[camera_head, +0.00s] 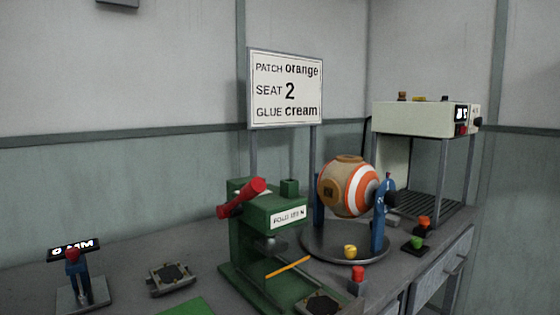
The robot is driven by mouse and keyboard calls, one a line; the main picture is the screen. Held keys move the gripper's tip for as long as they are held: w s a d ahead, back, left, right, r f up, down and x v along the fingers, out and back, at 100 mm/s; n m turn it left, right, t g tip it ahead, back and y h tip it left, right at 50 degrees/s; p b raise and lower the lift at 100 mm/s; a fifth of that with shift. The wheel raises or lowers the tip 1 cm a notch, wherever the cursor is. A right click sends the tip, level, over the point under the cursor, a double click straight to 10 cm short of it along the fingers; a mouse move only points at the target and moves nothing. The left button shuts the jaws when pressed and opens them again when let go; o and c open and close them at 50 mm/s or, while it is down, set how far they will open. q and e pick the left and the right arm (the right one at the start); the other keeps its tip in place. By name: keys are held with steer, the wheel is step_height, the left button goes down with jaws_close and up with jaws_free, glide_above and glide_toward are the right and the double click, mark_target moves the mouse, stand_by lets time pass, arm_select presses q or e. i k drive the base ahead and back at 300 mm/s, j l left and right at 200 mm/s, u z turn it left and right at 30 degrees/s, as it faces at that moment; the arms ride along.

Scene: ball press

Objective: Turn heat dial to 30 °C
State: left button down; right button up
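A cream box (415,118) on grey legs stands at the back right, over a dark slatted rack. On its right end is a small black display (461,113) with white digits, too small to read surely. A red part sits just below the display. A dark round knob (478,124), possibly the heat dial, sticks out at the box's right side; its marking cannot be made out. Neither of my grippers is in view.
A green press (265,225) with a red handle stands front centre. Beside it, an orange-and-white striped ball (347,188) is held between blue posts on a round grey plate (345,254). A sign (286,90) stands behind. Small coloured knobs lie right of the plate.

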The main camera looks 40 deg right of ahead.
mark_target(478, 121)
steer(key=z, duration=2.3)
steer(key=i+l+u, duration=0.35)
steer(key=i+l, duration=0.25)
steer(key=i, duration=0.15)
steer(key=i+l+u, duration=0.35)
steer(key=i+l, duration=0.35)
